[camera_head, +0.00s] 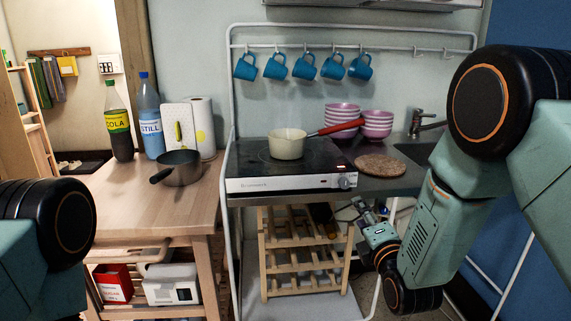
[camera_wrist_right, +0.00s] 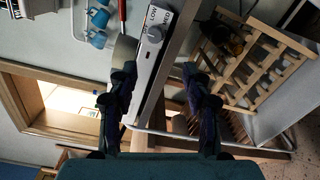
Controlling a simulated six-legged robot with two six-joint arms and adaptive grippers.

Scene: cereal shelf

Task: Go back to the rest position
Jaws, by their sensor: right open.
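My right gripper (camera_head: 365,213) hangs in front of the counter's front edge, below the hotplate and beside the wooden rack, in the head view. In the right wrist view its two dark fingers (camera_wrist_right: 160,85) stand well apart with nothing between them. My right arm bends down from the right side of the head view. My left arm shows only as a shoulder part at the lower left, and its gripper is out of the picture.
The hotplate (camera_head: 290,185) carries a cream saucepan (camera_head: 287,146) with a red handle. A wooden rack (camera_head: 303,255) stands below. Pink bowls (camera_head: 342,113) and a round mat (camera_head: 380,164) are at right. A dark pan (camera_head: 180,170) and bottles (camera_head: 120,125) stand on the left table (camera_head: 125,205).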

